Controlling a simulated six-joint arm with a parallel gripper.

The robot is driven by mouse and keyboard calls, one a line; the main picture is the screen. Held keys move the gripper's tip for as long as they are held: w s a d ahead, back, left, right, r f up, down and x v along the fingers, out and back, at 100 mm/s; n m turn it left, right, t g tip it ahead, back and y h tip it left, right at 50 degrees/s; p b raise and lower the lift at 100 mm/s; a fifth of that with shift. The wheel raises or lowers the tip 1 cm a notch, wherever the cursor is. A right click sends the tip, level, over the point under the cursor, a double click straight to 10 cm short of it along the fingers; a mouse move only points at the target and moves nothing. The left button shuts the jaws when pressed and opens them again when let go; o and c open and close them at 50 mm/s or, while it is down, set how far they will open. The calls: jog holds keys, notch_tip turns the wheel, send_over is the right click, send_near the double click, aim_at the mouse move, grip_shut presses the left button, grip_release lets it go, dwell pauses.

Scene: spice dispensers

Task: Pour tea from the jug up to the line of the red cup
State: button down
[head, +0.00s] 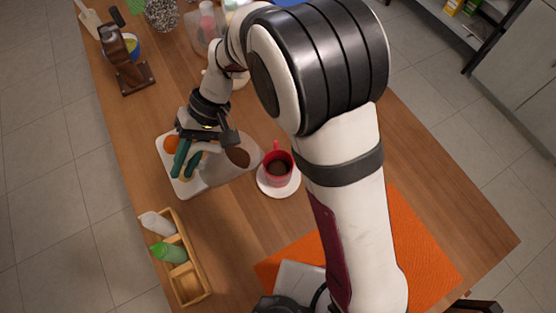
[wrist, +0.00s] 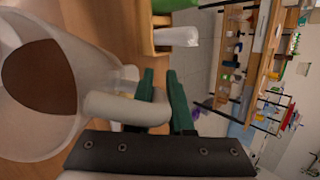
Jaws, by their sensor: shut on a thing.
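The red cup (head: 270,160) stands upright on a white saucer (head: 279,191) near the middle of the table, with dark tea inside. Its line cannot be made out. The translucent jug (head: 228,174) is just left of the cup in the head view, its rim close to the cup's edge. In the wrist view the jug (wrist: 55,135) fills the left side, with brown tea inside. My gripper (head: 188,164) is shut on the jug's handle (wrist: 125,106), its green fingers on either side. I cannot tell how far the jug is tilted, and no stream of tea shows.
A white tray (head: 170,153) with an orange item lies under my gripper. A wooden caddy (head: 192,291) with bottles stands at the lower left. A wooden stand (head: 133,77) and bowls are at the back.

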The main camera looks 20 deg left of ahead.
aim_at(191, 150)
jog(key=shift+w+d+r+n+g+y+p, duration=0.1)
jog(key=shift+d+r+g+y+p, duration=0.1)
jog(key=shift+r+y, duration=0.25)
jog(key=shift+w+d+r+n+g+y+p, duration=0.1)
jog(key=shift+d+r+g+y+p, duration=0.15)
jog(key=shift+r, duration=0.45)
jog(key=shift+w+d+r+n+g+y+p, duration=0.1)
jog(key=shift+d+r+g+y, duration=0.05)
jog(key=shift+r+y, duration=0.35)
dwell(2.5)
